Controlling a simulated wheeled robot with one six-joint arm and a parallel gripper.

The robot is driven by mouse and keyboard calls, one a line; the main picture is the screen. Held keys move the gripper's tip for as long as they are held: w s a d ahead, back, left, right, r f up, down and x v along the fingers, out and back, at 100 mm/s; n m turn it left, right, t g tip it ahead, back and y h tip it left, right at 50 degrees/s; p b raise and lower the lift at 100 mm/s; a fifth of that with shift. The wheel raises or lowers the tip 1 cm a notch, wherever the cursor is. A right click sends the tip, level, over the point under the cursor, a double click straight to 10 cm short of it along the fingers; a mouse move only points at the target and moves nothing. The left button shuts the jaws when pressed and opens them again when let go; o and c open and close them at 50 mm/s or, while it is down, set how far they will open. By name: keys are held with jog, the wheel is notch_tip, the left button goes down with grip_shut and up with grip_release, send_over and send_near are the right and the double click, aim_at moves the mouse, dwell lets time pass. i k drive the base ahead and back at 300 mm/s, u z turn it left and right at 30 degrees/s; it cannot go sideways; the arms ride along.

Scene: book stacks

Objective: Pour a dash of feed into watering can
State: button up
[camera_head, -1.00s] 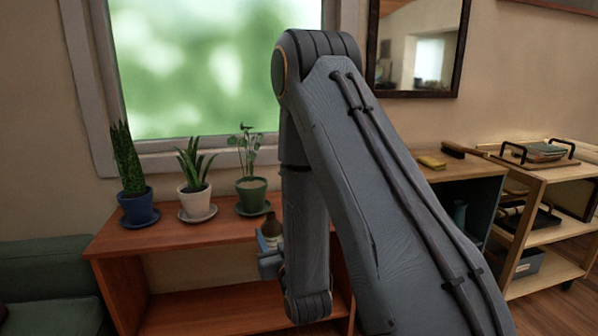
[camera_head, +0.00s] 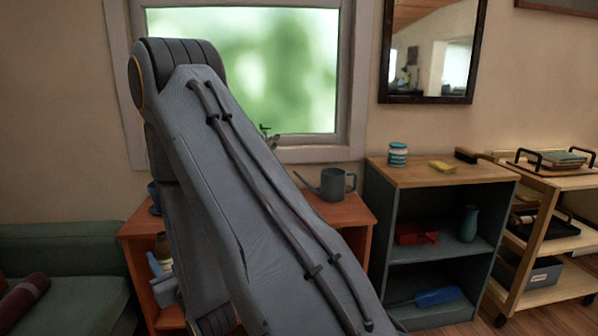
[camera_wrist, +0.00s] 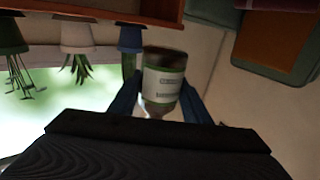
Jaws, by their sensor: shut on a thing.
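My gripper (camera_wrist: 163,82) is shut on a feed bottle (camera_wrist: 165,84) with a white label, green bands and a dark end, seen in the wrist view. In the head view the bottle's brown part (camera_head: 162,245) shows just left of my arm, above the pale blue fingers (camera_head: 158,268). The bottle looks roughly upright there; my arm hides part of it. The dark grey watering can (camera_head: 334,186) stands on the right end of the reddish wooden shelf (camera_head: 352,212), spout to the left. It is well right of my gripper, with my arm between them in the picture.
Potted plants (camera_wrist: 76,36) show upside down in the wrist view; my arm mostly hides them in the head view. A jar (camera_head: 397,155) and a yellow sponge (camera_head: 442,167) sit on the dark cabinet. A green sofa (camera_head: 75,295) stands at left.

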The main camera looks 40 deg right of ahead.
aim_at(331, 188)
jog(key=u, duration=1.35)
jog(key=k, duration=0.9)
jog(key=z, duration=2)
jog(key=i, duration=1.1)
